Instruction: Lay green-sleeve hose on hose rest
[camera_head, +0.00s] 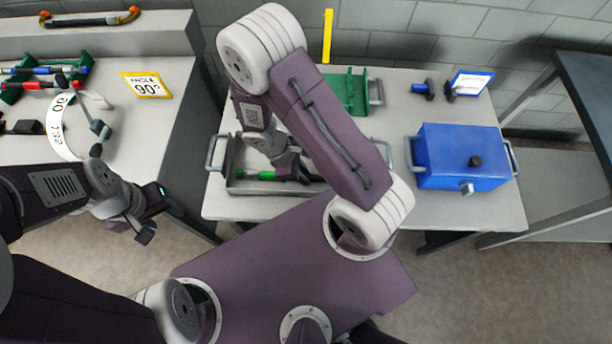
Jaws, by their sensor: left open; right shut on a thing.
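The green-sleeve hose (258,175) shows as a green length with a dark part to its right, at the grey tray (238,187) on the middle table. My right gripper (294,172) reaches down over this tray and is shut on the dark part of the hose. My own arm hides part of the tray and the grip. I cannot tell whether the hose touches the tray floor. My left gripper (148,220) is open and empty, off the right edge of the left bench. I cannot tell which thing is the hose rest.
The left bench holds a green rack (78,66) with red and blue tools, a yellow "ANGLE 90°" sign (147,85) and a white dial strip (58,125). A blue box (455,158) and a green bin (358,88) stand on the middle table (410,208). Its front right is clear.

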